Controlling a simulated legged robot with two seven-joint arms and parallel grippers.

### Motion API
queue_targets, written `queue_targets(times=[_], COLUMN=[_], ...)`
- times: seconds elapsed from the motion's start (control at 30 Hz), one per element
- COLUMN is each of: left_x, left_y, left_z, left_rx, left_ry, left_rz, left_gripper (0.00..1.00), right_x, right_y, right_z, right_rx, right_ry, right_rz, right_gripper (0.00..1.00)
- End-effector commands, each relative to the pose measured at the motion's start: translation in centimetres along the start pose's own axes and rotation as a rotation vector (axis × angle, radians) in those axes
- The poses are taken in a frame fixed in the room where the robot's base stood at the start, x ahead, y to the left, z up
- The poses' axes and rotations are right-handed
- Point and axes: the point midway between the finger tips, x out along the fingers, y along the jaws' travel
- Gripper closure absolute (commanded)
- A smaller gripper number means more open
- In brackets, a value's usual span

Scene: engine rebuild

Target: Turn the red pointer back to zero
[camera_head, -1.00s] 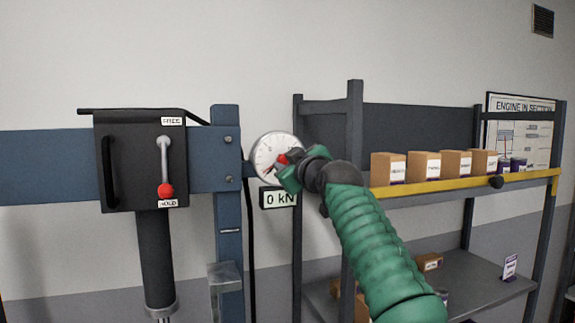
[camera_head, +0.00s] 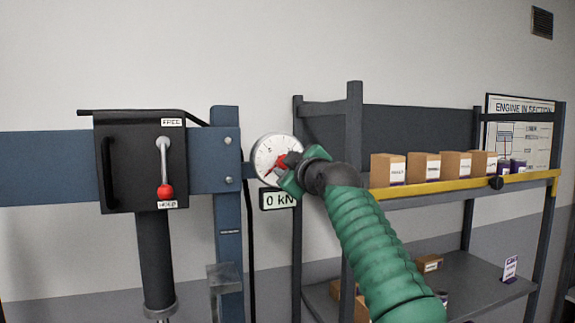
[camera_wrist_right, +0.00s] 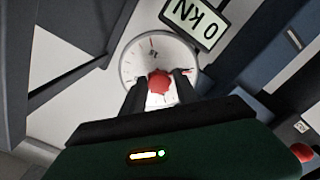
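The round white gauge (camera_head: 265,150) hangs beside the blue post, above a display reading 0 kN (camera_head: 275,199). Its red pointer (camera_head: 279,163) has a central knob, and a thin red arm runs to the lower left of the dial. My right gripper (camera_head: 287,173) reaches the dial from the right and hides its right part. In the right wrist view its two dark fingers (camera_wrist_right: 160,88) stand on either side of the red knob (camera_wrist_right: 159,83) and seem to touch it. The red arm sticks out past one finger there. My left gripper is not in view.
A black box (camera_head: 130,150) with a red-knobbed lever (camera_head: 165,190), between FREE and HOLD labels, is on the blue frame (camera_head: 40,168) at left. A grey shelf (camera_head: 470,275) with several cardboard boxes (camera_head: 388,168) and a yellow front rail (camera_head: 430,185) stands at right.

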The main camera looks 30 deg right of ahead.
Motion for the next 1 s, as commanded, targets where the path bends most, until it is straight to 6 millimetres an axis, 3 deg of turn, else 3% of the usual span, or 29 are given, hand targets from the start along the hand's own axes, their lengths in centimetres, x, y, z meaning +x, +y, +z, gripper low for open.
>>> queue_targets(times=[0.13,0.4,0.53,0.67,0.8,1.0], left_x=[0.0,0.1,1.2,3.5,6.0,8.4], left_y=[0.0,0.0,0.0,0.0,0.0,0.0], left_z=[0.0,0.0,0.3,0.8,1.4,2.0], left_rx=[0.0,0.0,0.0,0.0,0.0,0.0], left_ry=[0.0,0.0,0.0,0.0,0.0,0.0], left_rz=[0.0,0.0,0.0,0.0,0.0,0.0], left_gripper=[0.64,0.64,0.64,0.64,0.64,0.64], right_x=[0.1,-0.2,-1.4,-4.4,-8.6,-13.8], right_y=[-0.1,0.1,0.0,-0.3,-0.4,-0.4], right_z=[0.1,-0.1,0.1,0.5,0.6,0.6], right_rx=[0.001,0.002,0.001,-0.001,-0.001,0.0], right_ry=[0.0,0.004,0.005,0.004,0.003,0.001], right_rz=[-0.002,0.004,0.008,0.011,0.01,0.005], right_gripper=[0.48,0.48,0.48,0.48,0.48,0.48])
